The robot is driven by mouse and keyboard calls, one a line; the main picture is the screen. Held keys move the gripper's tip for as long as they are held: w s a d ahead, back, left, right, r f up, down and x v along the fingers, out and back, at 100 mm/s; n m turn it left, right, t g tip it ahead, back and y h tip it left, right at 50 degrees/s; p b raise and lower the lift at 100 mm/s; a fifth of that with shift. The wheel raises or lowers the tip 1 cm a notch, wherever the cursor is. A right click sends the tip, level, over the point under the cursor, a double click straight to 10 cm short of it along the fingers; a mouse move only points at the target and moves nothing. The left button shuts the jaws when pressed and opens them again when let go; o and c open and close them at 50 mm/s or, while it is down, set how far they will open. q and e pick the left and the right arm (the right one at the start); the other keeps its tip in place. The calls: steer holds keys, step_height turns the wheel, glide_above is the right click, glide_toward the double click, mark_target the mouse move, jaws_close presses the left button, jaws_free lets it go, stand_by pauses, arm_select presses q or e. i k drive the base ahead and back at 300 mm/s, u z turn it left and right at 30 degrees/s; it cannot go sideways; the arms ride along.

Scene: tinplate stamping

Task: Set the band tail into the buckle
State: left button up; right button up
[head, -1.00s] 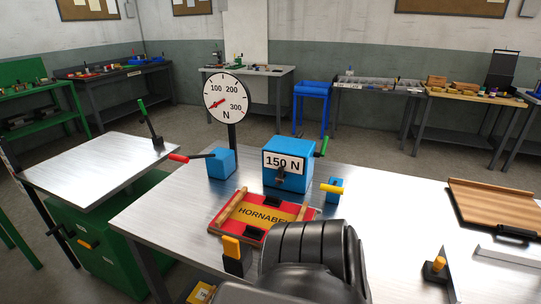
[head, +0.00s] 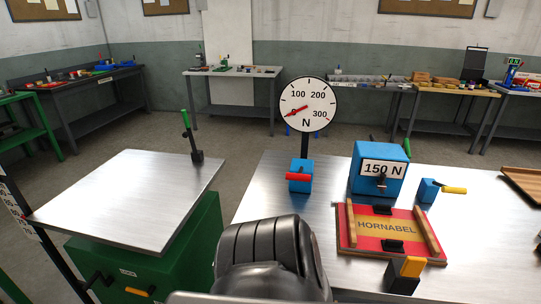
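I cannot pick out a band tail or a buckle for certain. A blue block (head: 366,162) labelled 150 N stands on the metal table, with a small dark fitting (head: 381,184) on its front and a green-handled lever at its right. A red and yellow HORNABEL board (head: 380,243) lies in front of it, with wooden strips at both sides and black clips at its far and near edges. A dark, ridged part of mine fills the bottom middle and hides what is behind it. Neither gripper's fingers show.
A round dial (head: 308,104) stands behind a small blue block with a red handle (head: 298,176). A yellow-handled blue block (head: 428,191) is at right; a black block with a yellow-orange top (head: 404,274) is in front. A bare metal-topped green cabinet (head: 128,195) stands left, across a gap.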

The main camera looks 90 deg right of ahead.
mark_target(380, 185)
steer(key=i, duration=1.05)
steer(key=z, duration=3.2)
